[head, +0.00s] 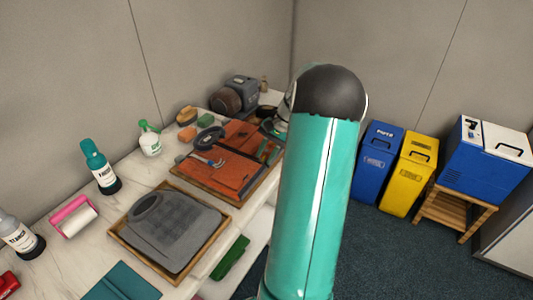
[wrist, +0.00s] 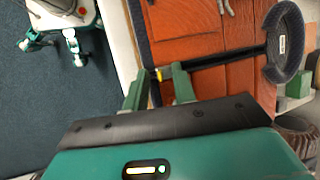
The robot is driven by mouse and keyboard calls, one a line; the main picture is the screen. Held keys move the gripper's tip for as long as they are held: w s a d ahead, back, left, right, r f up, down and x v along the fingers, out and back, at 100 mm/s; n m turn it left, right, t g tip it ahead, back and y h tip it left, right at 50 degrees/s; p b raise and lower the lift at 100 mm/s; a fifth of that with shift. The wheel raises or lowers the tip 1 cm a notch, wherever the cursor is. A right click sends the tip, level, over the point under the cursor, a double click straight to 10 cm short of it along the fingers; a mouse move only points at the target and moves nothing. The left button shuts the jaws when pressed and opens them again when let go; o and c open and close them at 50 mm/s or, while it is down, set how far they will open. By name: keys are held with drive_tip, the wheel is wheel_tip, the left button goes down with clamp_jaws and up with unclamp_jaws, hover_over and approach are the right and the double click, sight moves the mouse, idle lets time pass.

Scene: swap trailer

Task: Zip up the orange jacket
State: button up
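The orange jacket (head: 222,172) lies flat in a wooden tray in the head view, with its dark collar (head: 208,136) toward the wall. In the wrist view the jacket (wrist: 205,30) fills the upper middle. Its collar (wrist: 287,42) is at the right, and a dark front strip (wrist: 225,58) runs from it toward my gripper. A small yellow piece (wrist: 159,75), perhaps the zip pull, shows between the fingertips. My gripper (wrist: 158,73) is open at the jacket's hem end, fingers on either side of the strip. I cannot tell whether they touch it. My arm hides the gripper in the head view.
A grey folded garment (head: 172,228) lies in a second tray in front. Blue (head: 376,165) and yellow (head: 408,175) bins stand right, past open floor.

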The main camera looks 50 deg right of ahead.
clamp_jaws()
drive_tip(key=shift+f, duration=0.1)
idle(1.3)
